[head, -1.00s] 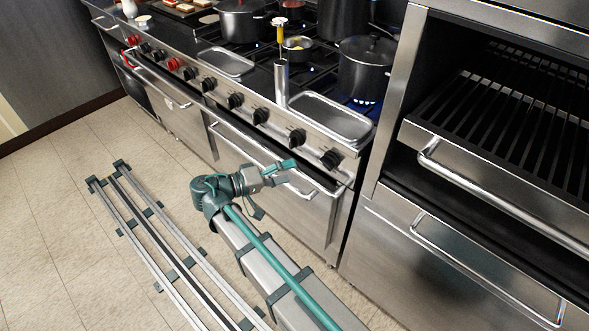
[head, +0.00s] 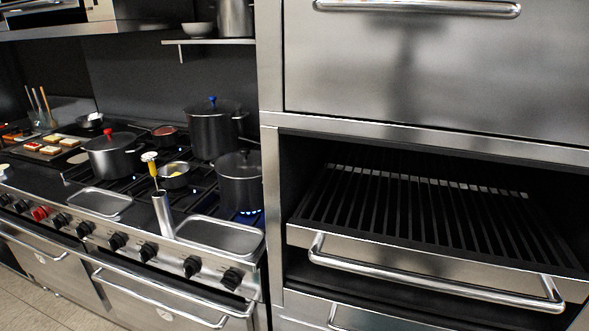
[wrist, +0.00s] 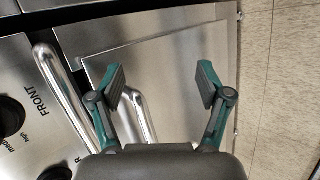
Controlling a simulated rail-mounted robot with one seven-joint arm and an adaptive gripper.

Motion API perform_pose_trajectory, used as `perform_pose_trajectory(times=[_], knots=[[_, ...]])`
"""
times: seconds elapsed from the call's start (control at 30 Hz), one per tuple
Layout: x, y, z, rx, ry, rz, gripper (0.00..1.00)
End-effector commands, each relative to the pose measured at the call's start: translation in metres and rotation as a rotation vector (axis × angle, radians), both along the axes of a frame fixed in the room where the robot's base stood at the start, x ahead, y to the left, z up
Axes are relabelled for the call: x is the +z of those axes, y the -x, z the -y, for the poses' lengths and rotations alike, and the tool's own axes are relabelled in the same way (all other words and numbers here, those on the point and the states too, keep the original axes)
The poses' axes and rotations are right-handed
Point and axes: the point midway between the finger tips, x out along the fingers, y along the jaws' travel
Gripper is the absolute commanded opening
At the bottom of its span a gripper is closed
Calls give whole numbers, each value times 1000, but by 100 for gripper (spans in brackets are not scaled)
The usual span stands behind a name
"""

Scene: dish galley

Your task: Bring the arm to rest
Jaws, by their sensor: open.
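My gripper (wrist: 160,88) shows in the wrist view with its two green and dark fingers spread apart. Nothing is between the fingers. They are in front of a steel oven front (wrist: 170,60) of the range, with a curved bar handle (wrist: 65,95) to their left. I cannot tell the gap between the fingertips and the steel. The head view does not show my arm or gripper now.
The range (head: 125,245) carries several pots, a metal cylinder (head: 163,215) with a yellow-handled tool, and steel trays (head: 215,235). Lit burners (head: 250,212) show under one pot. A grill drawer (head: 430,265) sits at right. Tiled floor (wrist: 285,80) lies beside the oven front.

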Motion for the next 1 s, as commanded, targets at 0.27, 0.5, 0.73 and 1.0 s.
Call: perform_pose_trajectory(times=[0.27,0.5,0.73,1.0], knots=[[-122,36,140,-190,-128,-392,77],[-182,94,235,-424,-285,-613,77],[-211,162,302,-682,-432,-746,77],[-222,240,359,-979,-530,-835,77]])
